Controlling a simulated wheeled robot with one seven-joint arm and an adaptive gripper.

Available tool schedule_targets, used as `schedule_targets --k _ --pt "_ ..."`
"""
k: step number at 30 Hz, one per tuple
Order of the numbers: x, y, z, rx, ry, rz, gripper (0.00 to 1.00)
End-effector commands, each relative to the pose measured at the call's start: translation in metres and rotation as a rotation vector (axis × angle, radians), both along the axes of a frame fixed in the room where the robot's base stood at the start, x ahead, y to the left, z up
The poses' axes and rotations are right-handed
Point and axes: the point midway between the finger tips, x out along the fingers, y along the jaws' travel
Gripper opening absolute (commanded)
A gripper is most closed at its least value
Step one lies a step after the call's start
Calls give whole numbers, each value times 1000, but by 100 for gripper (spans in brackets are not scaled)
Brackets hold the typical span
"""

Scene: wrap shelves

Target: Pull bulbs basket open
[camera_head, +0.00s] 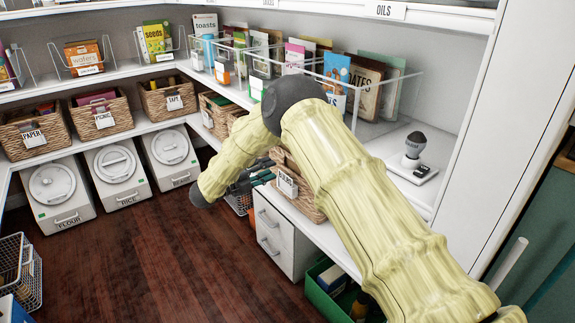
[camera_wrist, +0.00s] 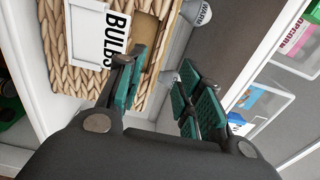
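The bulbs basket (camera_wrist: 75,62) is woven wicker with a white label reading BULBS (camera_wrist: 101,36) in the wrist view. In the head view it sits on the low right shelf (camera_head: 303,200), partly covered by my arm. My gripper (camera_wrist: 162,88) is open, its teal-padded fingers apart. Whether either finger touches the basket is unclear.
White drawers (camera_head: 285,235) and a green crate (camera_head: 325,291) are below. More wicker baskets (camera_head: 168,98) line the left shelf. The wooden floor (camera_head: 150,255) is clear in the middle.

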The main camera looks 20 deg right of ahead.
Motion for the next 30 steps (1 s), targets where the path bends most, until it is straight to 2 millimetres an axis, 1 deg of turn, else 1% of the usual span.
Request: schedule_targets --k 1,9,15,21,30 --pt "3 -9 -1 0 0 -2 36" --pt "18 -50 -1 -1 0 -1 36" --pt "26 -74 -1 -1 1 -1 36" --pt "30 -83 -1 -1 2 1 36" --pt "30 -85 0 -2 2 2 36"
